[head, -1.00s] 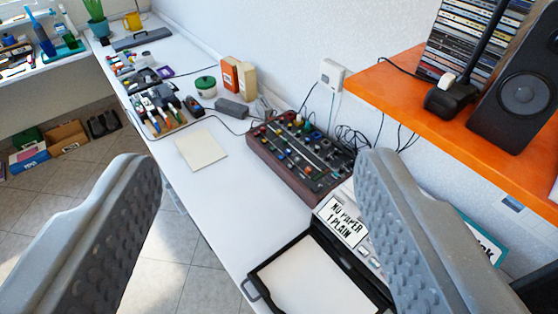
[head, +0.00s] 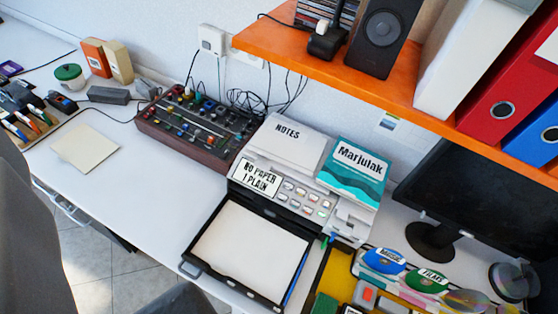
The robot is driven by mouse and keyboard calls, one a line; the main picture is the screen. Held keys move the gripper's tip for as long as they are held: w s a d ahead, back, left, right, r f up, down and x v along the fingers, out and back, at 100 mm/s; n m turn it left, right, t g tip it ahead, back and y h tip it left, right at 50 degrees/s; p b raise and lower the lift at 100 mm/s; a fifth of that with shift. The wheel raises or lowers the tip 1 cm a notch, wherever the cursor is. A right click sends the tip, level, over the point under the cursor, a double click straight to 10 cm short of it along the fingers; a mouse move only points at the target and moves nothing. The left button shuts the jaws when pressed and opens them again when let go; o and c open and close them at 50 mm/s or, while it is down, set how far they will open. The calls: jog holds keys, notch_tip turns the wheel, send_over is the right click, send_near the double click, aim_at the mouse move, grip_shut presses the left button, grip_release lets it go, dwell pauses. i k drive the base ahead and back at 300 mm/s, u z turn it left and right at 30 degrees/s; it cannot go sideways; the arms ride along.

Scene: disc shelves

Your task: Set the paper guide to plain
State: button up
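A printer (head: 238,212) stands on the white desk, its black-framed paper tray (head: 193,257) pulled out in front with a blank white bed. Its display (head: 257,178) reads "NO PAPER 1 PLAIN". Lit buttons (head: 300,197) sit right of the display. A thin blue strip (head: 298,274) runs along the tray's right edge; I cannot tell if it is the paper guide. My gripper (head: 112,262) shows only in part at the lower left, as two separate grey pieces with floor between them. It looks open and empty, left of the tray and apart from it.
A notes pad (head: 290,142) and a teal "Marjulak" booklet (head: 357,174) lie on the printer. A mixer (head: 205,128) stands behind left. An orange shelf (head: 360,85) with a speaker (head: 383,38) and binders overhangs the back. Labelled discs (head: 383,259) and a monitor (head: 470,190) are at right.

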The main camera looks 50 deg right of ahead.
aim_at(294, 284)
jog(key=z, duration=0.05)
jog(key=k, duration=0.95)
jog(key=z, duration=1.6)
jog(key=i, duration=0.6)
jog(key=u, duration=0.7)
